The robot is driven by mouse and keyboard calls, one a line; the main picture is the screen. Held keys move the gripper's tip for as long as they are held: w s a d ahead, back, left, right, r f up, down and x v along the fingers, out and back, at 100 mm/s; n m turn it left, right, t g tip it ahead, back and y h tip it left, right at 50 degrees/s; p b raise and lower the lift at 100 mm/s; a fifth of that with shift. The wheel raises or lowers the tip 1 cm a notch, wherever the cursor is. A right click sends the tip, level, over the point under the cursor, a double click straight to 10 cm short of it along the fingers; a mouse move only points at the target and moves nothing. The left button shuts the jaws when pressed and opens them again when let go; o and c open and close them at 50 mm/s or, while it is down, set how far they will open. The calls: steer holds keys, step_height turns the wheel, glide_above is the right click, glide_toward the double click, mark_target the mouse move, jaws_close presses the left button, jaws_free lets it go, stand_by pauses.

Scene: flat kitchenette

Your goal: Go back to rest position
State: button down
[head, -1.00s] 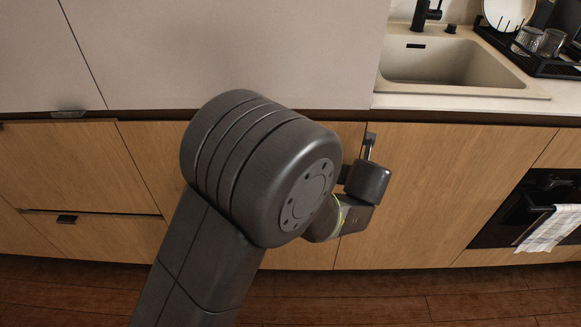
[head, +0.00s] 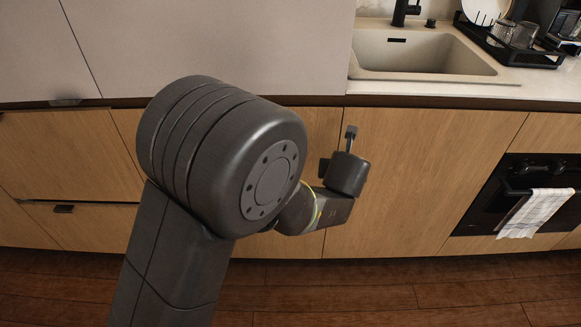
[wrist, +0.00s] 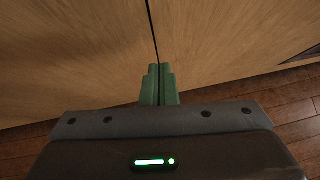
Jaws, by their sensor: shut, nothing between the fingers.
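My gripper (wrist: 158,72) shows in the wrist view, its two green fingers side by side and closed together, with nothing between them. The fingertips point at wooden cabinet fronts, in line with the dark seam between two panels. I cannot tell from this view how far they are from the wood. In the head view my arm is bent, with its big dark joint in front of the cabinets and its wrist end to the right, below the sink. The green fingers cannot be made out there.
A sink (head: 425,55) is set in the counter (head: 520,92), with a black dish rack (head: 505,45) to its right. An oven (head: 515,185) with a checked towel (head: 537,212) is at the right. Wooden floor (head: 400,295) lies clear in front.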

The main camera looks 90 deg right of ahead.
steer(key=p+v, duration=0.1)
steer(key=v, duration=0.7)
steer(key=shift+s+r, duration=0.1)
steer(key=shift+s, duration=0.05)
